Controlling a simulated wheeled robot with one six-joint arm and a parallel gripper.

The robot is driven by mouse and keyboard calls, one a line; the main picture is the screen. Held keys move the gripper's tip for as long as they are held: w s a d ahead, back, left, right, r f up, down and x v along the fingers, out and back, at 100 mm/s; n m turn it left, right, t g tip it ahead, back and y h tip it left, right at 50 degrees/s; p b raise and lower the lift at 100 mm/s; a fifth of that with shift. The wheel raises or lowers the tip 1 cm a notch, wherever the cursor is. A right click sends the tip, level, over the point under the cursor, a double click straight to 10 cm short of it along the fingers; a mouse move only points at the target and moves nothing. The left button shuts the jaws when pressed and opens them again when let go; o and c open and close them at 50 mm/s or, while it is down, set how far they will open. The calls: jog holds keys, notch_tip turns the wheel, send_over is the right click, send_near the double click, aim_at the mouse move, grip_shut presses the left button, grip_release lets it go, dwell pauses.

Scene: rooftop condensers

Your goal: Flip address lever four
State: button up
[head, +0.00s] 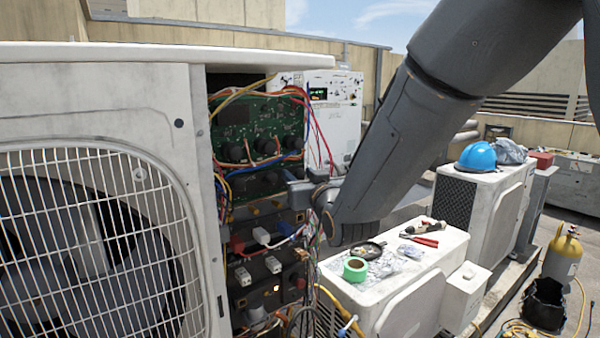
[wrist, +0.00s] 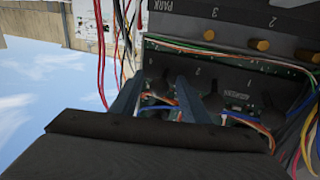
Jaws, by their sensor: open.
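The lever by number 4 (wrist: 158,84) appears between my gripper's two fingers, partly hidden. I cannot tell whether they touch it. My gripper (wrist: 160,86) is open and empty. In the head view my gripper (head: 304,190) reaches into the open cabinet from the right, and the levers there are too small to tell apart.
Colored wires (wrist: 240,118) cross near the fingers, and red wires (wrist: 101,45) hang at left. A panel with brass knobs (wrist: 260,44) adjoins the board. The condenser cabinet (head: 150,95) fills the left. A white unit (head: 400,285) with tools and green tape (head: 355,269) stands below my arm.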

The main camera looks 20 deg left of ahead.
jog(key=shift+w+a, duration=0.1)
jog(key=shift+w, duration=0.05)
jog(key=c, duration=1)
jog(key=shift+r+g+p, duration=0.4)
jog(key=shift+g+p, duration=0.05)
jog(key=shift+g, duration=0.05)
jog(key=shift+a+h, duration=0.1)
jog(key=shift+h, duration=0.3)
jog(key=o, duration=1)
